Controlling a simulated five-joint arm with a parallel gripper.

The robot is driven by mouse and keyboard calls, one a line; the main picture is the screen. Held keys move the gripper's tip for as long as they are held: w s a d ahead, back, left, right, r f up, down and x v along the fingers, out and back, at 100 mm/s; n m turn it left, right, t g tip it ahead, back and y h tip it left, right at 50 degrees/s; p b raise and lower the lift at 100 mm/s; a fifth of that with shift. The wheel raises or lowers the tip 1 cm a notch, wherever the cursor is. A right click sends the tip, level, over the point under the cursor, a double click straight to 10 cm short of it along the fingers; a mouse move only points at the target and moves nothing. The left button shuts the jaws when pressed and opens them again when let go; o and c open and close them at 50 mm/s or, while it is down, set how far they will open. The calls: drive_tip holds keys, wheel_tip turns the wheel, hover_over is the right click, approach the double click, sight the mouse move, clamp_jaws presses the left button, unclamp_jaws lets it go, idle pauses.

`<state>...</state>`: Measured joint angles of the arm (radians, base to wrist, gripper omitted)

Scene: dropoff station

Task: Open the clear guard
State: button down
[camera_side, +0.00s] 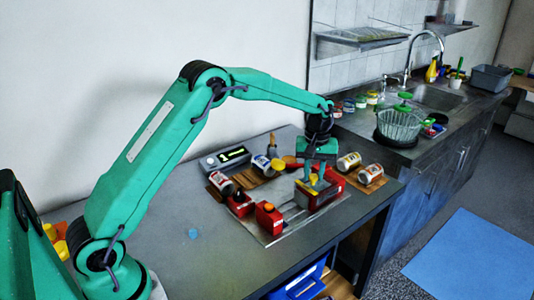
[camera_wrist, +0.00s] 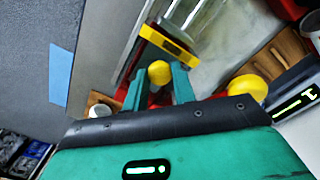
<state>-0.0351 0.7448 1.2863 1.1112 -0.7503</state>
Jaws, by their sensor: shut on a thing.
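My gripper (camera_side: 316,178) is low over the red-and-grey fixture on the table. In the wrist view its two green fingers (camera_wrist: 158,80) stand on either side of a round yellow knob (camera_wrist: 159,71) and are shut on it. My fingers hide part of the fixture in the side view.
Red blocks (camera_side: 268,217) stand left of the fixture. Jars (camera_side: 348,161) lie on wooden rests to the right, and others (camera_side: 221,183) to the left. A grey display box (camera_side: 225,158) stands behind. The table's front left is mostly clear.

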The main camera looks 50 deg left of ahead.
drive_tip(key=c, duration=1.1)
unclamp_jaws()
drive_tip(key=shift+r, duration=0.1)
drive_tip(key=shift+r, duration=3.85)
drive_tip(key=shift+r, duration=0.1)
